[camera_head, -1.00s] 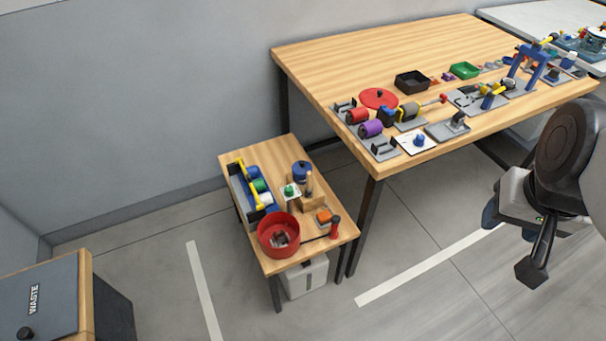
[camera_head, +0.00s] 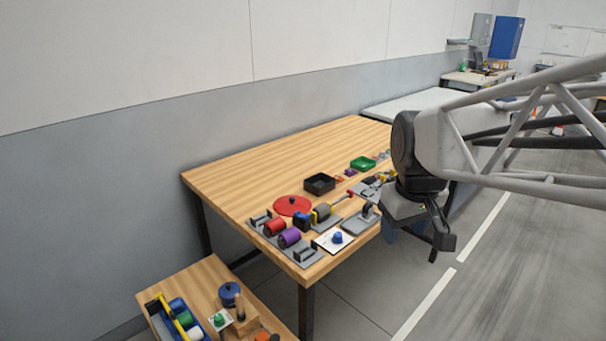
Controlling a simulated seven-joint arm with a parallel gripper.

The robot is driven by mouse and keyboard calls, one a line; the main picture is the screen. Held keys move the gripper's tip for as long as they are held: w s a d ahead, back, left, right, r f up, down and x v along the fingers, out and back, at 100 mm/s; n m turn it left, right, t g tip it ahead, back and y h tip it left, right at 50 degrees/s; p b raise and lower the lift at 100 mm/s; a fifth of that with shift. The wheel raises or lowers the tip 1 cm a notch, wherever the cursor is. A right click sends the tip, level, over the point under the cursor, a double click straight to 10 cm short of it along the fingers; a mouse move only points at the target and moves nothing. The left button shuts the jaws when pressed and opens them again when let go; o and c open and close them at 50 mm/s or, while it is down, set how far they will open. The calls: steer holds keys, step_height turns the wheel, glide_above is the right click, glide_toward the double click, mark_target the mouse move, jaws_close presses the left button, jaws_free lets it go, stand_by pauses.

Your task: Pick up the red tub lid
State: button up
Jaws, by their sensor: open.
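My gripper (camera_head: 436,243) hangs off the table's front edge at the right, well away from the lid. It is open, and nothing shows between its fingers. My arm hides the right part of the table.
A black tray (camera_head: 319,184) and a green tray (camera_head: 363,163) stand behind the lid. A red roll (camera_head: 275,227), a purple roll (camera_head: 289,237) and a tape measure lie in front. A low side table (camera_head: 190,281) stands at lower left. The back left tabletop is clear.

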steer(key=w+a+n, duration=0.4)
steer(key=w+n, duration=0.1)
steer(key=w, duration=1)
steer(key=n+g, duration=0.2)
steer(key=n, duration=1.1)
glide_above(292, 198)
steer(key=f, duration=2)
steer(key=shift+s+d+f, duration=0.15)
steer(key=shift+d+f, duration=0.05)
steer(key=shift+f, duration=0.15)
steer(key=shift+w+a+f+n, duration=0.25)
steer(key=shift+f+n, duration=0.05)
steer(key=shift+f, duration=0.05)
steer(key=shift+f, duration=1.25)
steer(key=shift+f, duration=0.1)
